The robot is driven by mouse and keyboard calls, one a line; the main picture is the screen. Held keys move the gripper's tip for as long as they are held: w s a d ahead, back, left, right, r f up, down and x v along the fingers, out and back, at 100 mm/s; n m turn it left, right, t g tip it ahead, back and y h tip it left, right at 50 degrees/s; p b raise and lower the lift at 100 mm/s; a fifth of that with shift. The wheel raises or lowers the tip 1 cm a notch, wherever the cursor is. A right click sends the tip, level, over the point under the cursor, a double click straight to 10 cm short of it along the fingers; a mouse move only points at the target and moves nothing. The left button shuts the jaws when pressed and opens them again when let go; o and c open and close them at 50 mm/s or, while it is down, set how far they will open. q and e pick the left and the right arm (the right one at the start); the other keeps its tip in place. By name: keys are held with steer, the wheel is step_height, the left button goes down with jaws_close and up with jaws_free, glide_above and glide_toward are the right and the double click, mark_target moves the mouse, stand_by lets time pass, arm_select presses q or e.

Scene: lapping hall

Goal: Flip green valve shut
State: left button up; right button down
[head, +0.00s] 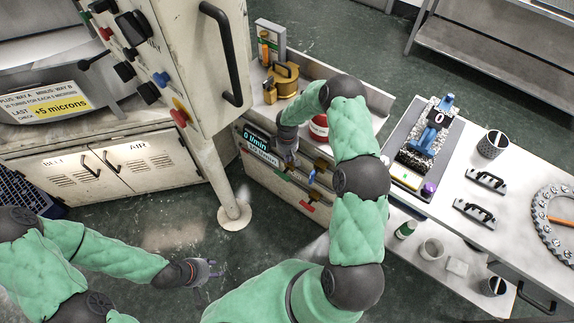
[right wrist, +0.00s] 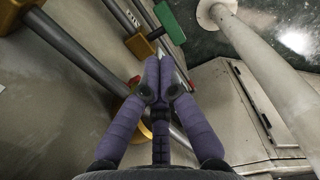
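The green valve's handle (right wrist: 170,20) shows at the top of the right wrist view, with a short dark lever running to a yellow valve body (right wrist: 139,46). In the head view the green piece (head: 283,177) is small on the front of the low cabinet, below the flow display. My right gripper (right wrist: 158,72) has its purple fingers brought together at the tips, just short of the green handle, with nothing seen between them. It also shows against the cabinet in the head view (head: 291,158). My left gripper (head: 211,275) hangs over the floor, fingers spread, empty.
A blue handle (head: 312,176) and a red one (head: 307,207) are close by on the cabinet front. A pale post (head: 229,190) stands left of it. A bench (head: 520,220) with tools is on the right.

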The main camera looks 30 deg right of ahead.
mark_target(288, 177)
arm_select(q)
step_height(288, 177, down, 4)
steer(key=b, duration=0.3)
steer(key=shift+r, duration=0.25)
arm_select(e)
step_height(288, 177, down, 13)
steer(key=shift+f, duration=0.1)
steer(key=shift+d, duration=0.1)
steer(key=shift+s+d+b, duration=0.1)
steer(key=shift+b, duration=0.2)
steer(key=shift+t, duration=0.4)
arm_select(q)
steer(key=shift+a+f, duration=0.3)
steer(key=shift+a, duration=0.45)
arm_select(e)
steer(key=shift+f, duration=0.15)
